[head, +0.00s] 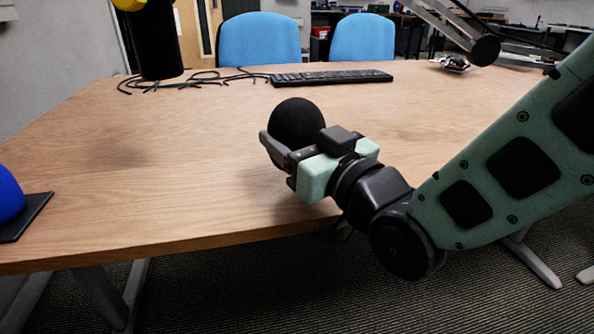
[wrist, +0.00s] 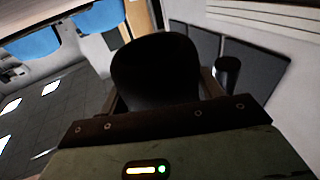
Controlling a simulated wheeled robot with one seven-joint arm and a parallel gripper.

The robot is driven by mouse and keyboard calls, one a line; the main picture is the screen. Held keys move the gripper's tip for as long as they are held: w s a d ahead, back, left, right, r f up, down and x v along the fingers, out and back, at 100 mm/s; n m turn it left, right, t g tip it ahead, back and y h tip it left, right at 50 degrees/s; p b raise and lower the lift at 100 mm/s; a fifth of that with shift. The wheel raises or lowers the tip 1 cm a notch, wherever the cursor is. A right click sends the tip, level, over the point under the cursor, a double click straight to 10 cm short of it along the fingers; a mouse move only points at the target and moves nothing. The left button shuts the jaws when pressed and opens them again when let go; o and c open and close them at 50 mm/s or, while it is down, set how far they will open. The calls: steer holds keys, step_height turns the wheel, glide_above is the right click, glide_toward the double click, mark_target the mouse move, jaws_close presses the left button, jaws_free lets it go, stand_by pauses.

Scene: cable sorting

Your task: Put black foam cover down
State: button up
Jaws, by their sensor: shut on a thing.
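The black foam cover (head: 297,122) is a rounded, dark ball-like piece over the near middle of the table (head: 180,160). My gripper (head: 283,146) is shut on it, with a finger on its near left side. In the wrist view the cover (wrist: 155,68) fills the middle, between the two fingers (wrist: 160,98) of my gripper. The cover appears held above the wood, with a soft shadow below; the exact gap cannot be told.
A keyboard (head: 332,77) and tangled black cables (head: 180,82) lie at the back. A blue dome on a dark base (head: 8,200) sits at the left edge. The table's left middle is clear.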

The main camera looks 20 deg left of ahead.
mark_target(329, 211)
steer(key=shift+f+b, duration=0.65)
steer(key=shift+f, duration=1.45)
steer(key=shift+f, duration=0.2)
steer(key=o, duration=1)
steer(key=shift+r, duration=0.1)
steer(key=shift+c, duration=0.2)
steer(key=shift+r, duration=0.15)
steer(key=shift+s+d, duration=0.15)
steer(key=shift+d, duration=0.15)
steer(key=p+v, duration=0.1)
steer(key=v, duration=0.6)
steer(key=shift+a, duration=0.1)
